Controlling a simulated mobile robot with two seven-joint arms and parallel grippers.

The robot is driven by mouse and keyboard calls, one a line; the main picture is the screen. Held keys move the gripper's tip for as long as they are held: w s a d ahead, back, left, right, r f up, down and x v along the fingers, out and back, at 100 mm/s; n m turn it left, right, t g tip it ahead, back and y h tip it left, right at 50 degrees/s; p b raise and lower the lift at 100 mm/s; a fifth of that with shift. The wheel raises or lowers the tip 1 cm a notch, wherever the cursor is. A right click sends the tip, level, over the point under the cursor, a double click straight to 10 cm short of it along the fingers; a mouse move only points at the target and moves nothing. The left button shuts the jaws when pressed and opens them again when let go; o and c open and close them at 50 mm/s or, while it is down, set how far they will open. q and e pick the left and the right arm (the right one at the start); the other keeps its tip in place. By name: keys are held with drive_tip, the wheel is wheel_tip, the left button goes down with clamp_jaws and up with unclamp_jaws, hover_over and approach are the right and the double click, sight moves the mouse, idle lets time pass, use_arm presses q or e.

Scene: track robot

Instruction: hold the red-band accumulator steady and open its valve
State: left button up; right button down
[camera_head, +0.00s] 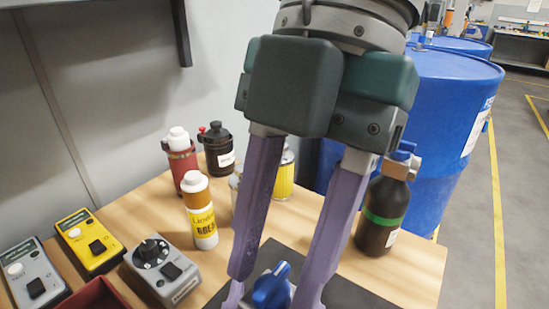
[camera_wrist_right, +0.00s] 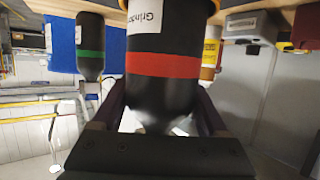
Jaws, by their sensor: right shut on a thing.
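The red-band accumulator (camera_wrist_right: 160,92), a dark bottle, fills the middle of the right wrist view, which is upside down. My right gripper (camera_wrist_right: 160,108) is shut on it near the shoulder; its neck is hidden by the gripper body. In the head view a blue valve handle (camera_head: 272,287) shows at the bottom edge. The fingertips are at or past the picture edge. The accumulator body is out of the head view.
A green-band bottle (camera_head: 382,215) with a blue valve stands close on the right. A grease bottle (camera_head: 201,212), a red bottle (camera_head: 182,165) and a dark bottle (camera_head: 218,150) stand behind left. Testers (camera_head: 90,240) lie at the left. Blue drums (camera_head: 445,110) stand beyond the table.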

use_arm(q)
drive_tip(key=shift+o, duration=1)
drive_tip(key=v, duration=0.7)
drive_tip(key=shift+r, duration=0.2)
drive_tip(key=shift+w, duration=0.1)
use_arm(e)
unclamp_jaws()
drive_tip(key=shift+s, duration=0.15)
